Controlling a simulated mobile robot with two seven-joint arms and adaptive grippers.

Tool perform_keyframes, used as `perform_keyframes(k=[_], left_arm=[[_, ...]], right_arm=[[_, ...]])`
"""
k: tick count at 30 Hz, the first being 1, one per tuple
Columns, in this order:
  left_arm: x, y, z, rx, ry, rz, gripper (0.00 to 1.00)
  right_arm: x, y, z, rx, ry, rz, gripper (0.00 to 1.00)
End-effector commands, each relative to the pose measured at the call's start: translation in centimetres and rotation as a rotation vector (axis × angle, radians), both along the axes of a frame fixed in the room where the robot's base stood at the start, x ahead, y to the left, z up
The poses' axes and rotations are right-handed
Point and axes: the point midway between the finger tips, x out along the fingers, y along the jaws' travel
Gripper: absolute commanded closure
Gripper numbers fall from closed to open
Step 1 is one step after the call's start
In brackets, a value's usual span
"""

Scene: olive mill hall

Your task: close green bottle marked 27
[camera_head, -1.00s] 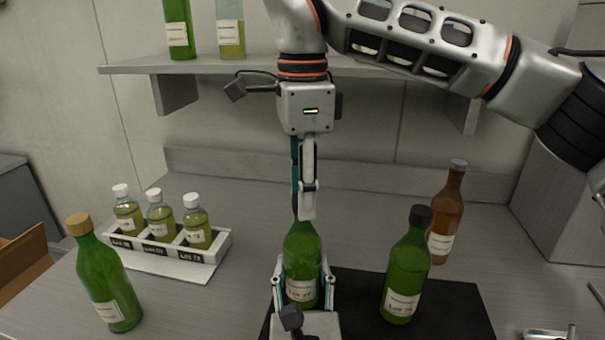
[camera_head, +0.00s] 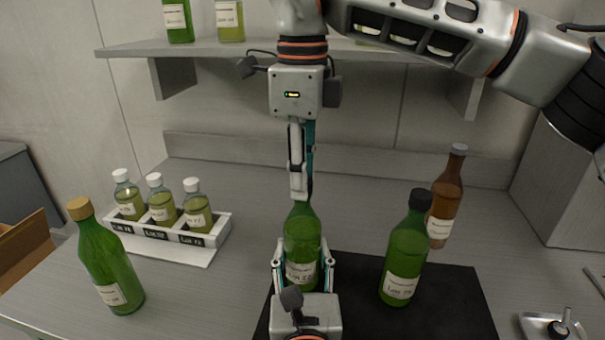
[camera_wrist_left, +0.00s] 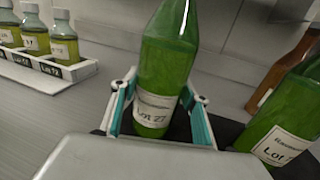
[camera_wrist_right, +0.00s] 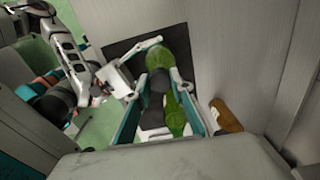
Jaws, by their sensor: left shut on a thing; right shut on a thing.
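The green bottle marked Lot 27 (camera_head: 301,235) stands upright on the black mat (camera_head: 450,300). My left gripper (camera_head: 303,256) is shut around its lower body; the label shows in the left wrist view (camera_wrist_left: 155,108). My right gripper (camera_head: 302,192) points straight down over the bottle's mouth, its fingertips at the top of the neck. It is shut on a dark cap (camera_wrist_right: 154,97), mostly hidden by the fingers in the head view. I cannot tell how far the cap sits on the neck.
A black-capped green bottle (camera_head: 405,255) stands close on the right, a brown bottle (camera_head: 445,205) behind it. A gold-capped green bottle (camera_head: 108,265) is at left, near a white rack (camera_head: 222,229) of small bottles. A shelf (camera_head: 200,48) runs behind my right arm.

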Motion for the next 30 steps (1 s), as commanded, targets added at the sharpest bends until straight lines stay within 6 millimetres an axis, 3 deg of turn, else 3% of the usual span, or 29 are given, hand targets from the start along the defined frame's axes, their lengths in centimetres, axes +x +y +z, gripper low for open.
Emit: perform_keyframes(k=[21, 25, 29, 30], left_arm=[[-0.01, -0.01, -0.04, 0.000, 0.001, 0.000, 1.00], [-0.01, 0.00, -0.04, 0.000, 0.001, 0.000, 1.00], [-0.01, 0.00, -0.04, 0.000, 0.001, 0.000, 1.00], [-0.01, 0.00, -0.04, 0.000, 0.001, 0.000, 1.00]], right_arm=[[0.02, 0.00, -0.10, 0.000, -0.001, -1.300, 1.00], [0.01, 0.01, -0.12, 0.000, 0.000, -1.489, 1.00], [0.01, 0.01, -0.12, 0.000, 0.000, -1.487, 1.00], [0.01, 0.01, -0.13, 0.000, 0.000, -1.487, 0.75]])
